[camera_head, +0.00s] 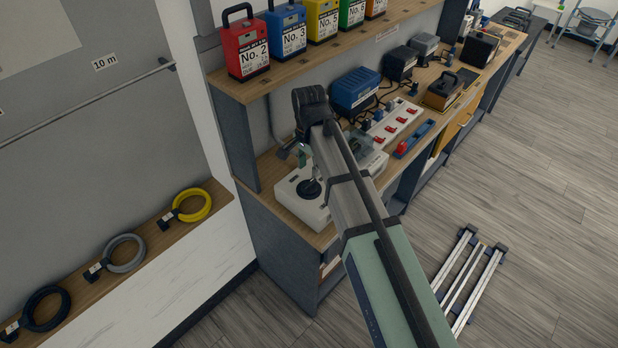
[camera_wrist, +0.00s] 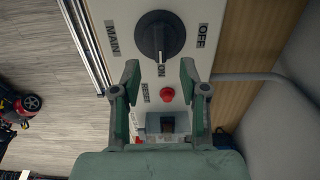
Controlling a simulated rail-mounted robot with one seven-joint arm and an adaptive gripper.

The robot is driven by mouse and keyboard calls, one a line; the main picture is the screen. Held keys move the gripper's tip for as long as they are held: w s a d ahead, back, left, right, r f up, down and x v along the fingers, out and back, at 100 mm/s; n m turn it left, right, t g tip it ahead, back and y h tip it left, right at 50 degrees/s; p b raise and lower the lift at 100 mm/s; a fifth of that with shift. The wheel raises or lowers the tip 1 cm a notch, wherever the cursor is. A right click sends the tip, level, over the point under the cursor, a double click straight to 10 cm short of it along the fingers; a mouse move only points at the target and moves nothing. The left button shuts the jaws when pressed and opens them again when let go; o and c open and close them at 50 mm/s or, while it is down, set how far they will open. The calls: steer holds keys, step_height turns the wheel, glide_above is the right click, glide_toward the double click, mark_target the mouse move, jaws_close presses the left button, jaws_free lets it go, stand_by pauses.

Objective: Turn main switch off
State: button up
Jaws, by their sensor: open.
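The main switch is a round black rotary knob (camera_wrist: 160,37) on a white panel (camera_wrist: 205,15) in the wrist view. The labels MAIN, OFF, ON and RESET are printed around it. Its white pointer mark faces the ON label. A red button (camera_wrist: 167,94) sits beside RESET. My gripper (camera_wrist: 159,68) is open and empty, its two fingers apart on either side of the ON label, short of the knob in the picture. In the head view the knob (camera_head: 309,188) is on a white box (camera_head: 290,191) on the bench, with my gripper (camera_head: 303,158) above it, partly hidden by my arm.
Several numbered battery cases, such as a red one (camera_head: 245,46), stand on the shelf (camera_head: 235,88) above. A power strip with red switches (camera_head: 394,124) and a blue charger (camera_head: 355,90) lie further along the bench. A grey conduit (camera_wrist: 250,77) runs beside the panel.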

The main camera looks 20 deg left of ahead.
mark_target(309, 182)
steer(key=shift+f+p, duration=0.7)
steer(key=shift+f, duration=2.65)
steer(key=shift+c, duration=0.4)
jaws_close()
